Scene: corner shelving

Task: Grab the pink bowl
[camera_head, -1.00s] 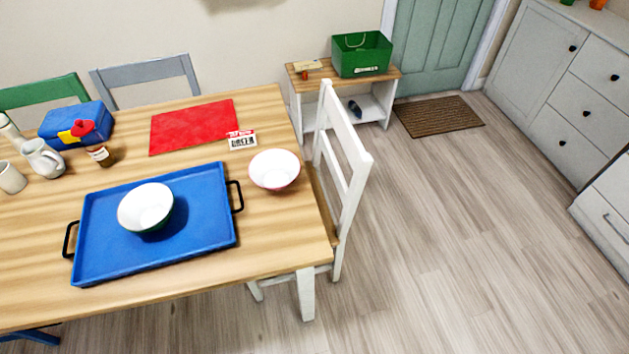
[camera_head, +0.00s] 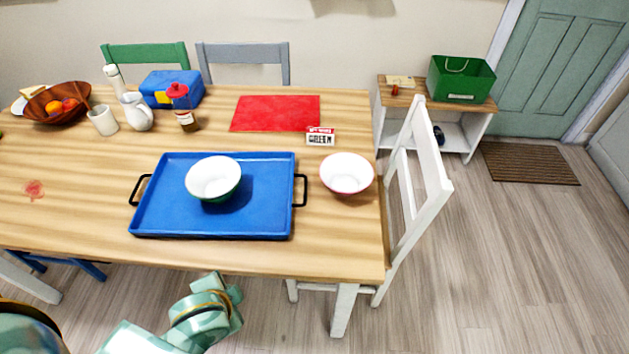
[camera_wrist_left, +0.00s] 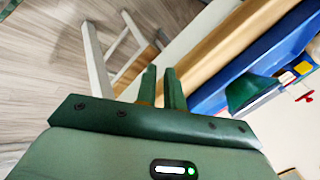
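The pink bowl (camera_head: 346,174) is white inside with a pink outer side. It stands upright on the wooden table, right of the blue tray (camera_head: 165,222), with nothing touching it. A second bowl (camera_head: 214,180), white inside and green outside, stands on the tray. My left gripper (camera_wrist_left: 161,86) shows in the left wrist view with two green fingers, a narrow gap between them and nothing held. It is near the table edge, away from the pink bowl. In the head view, a pale green arm part of mine is below the table's front edge. My right gripper is not in view.
The tray's right black handle (camera_head: 301,190) is close to the pink bowl. A small sign (camera_head: 320,136) and a red mat (camera_head: 275,113) lie behind it. A white chair (camera_head: 424,175) stands at the table's right end. Open floor (camera_head: 500,270) lies further right.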

